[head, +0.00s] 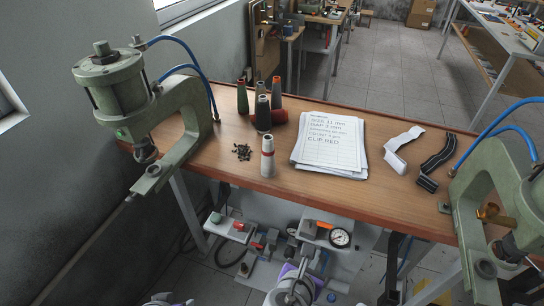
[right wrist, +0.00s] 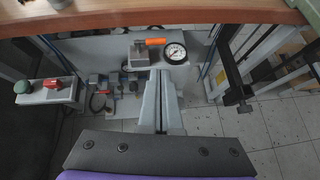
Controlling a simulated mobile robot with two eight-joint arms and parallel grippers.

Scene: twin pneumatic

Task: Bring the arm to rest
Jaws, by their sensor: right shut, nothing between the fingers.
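My right gripper (right wrist: 161,74) shows in the right wrist view as two grey fingers pressed together, with nothing between them. In the head view my right arm (head: 290,294) comes up from the bottom edge, in front of the wooden bench (head: 230,178) and below its top. The bench's front edge also crosses the top of the right wrist view (right wrist: 110,16).
Green pneumatic presses stand at the left (head: 190,110) and right (head: 475,205) bench ends. Thread cones (head: 263,113), paper sheets (head: 328,143) and two strips (head: 404,140) lie between them. Below the bench are a pressure gauge (right wrist: 175,51) and a red-and-green button box (right wrist: 45,92).

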